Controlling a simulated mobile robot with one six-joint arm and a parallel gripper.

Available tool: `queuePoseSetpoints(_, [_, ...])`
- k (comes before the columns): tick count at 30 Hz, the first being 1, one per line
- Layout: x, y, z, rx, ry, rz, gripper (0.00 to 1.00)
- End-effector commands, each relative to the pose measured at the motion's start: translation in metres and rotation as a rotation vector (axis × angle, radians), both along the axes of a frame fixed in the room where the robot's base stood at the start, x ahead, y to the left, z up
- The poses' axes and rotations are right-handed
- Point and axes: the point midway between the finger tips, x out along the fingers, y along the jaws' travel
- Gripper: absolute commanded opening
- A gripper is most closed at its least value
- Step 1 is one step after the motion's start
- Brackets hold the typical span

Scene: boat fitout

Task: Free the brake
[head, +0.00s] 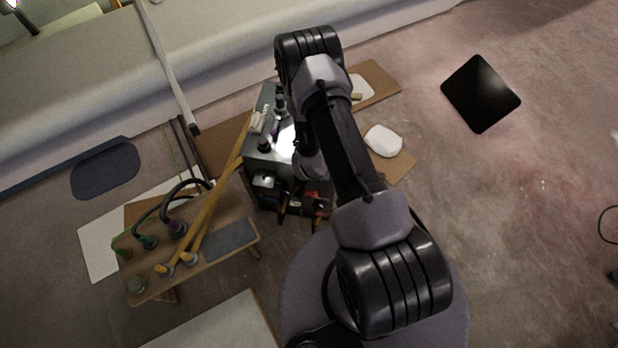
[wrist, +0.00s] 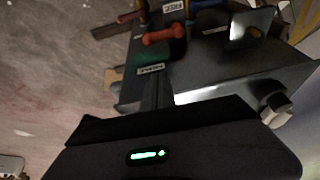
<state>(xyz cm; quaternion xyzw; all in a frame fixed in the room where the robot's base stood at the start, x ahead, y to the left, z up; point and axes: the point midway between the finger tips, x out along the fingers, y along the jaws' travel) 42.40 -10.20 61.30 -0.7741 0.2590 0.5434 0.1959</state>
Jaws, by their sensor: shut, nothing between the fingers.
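A grey metal cabinet (head: 258,163) stands left of my arm in the head view, with dark knobs on top. The wrist view shows its dark panel (wrist: 220,62) close up. A red-orange handle (wrist: 164,36) sits on the panel, with a small white label (wrist: 150,69) below it and another label (wrist: 173,6) above it. The lettering is too small to read surely. My gripper (wrist: 157,82) is shut and empty, its narrow dark fingers pointing at the panel just below the handle. I cannot tell whether they touch it. In the head view my arm hides the gripper.
A low wooden bench (head: 205,262) with cables, plugs and yellow bars stands left of the cabinet. A pale knob (wrist: 277,106) sticks out at the panel's right. A black square plate (head: 480,93) lies on the floor at the right, with mostly clear floor around it.

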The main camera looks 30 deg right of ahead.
Motion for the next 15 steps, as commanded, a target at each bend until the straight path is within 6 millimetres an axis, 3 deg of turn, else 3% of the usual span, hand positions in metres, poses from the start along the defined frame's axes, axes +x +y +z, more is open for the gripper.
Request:
queuePoseSetpoints(4, [-0.019,-0.003,-0.023,-0.014,0.014,-0.004,0.0])
queuePoseSetpoints(15, [-0.021,-0.003,-0.029,-0.016,0.015,-0.004,0.0])
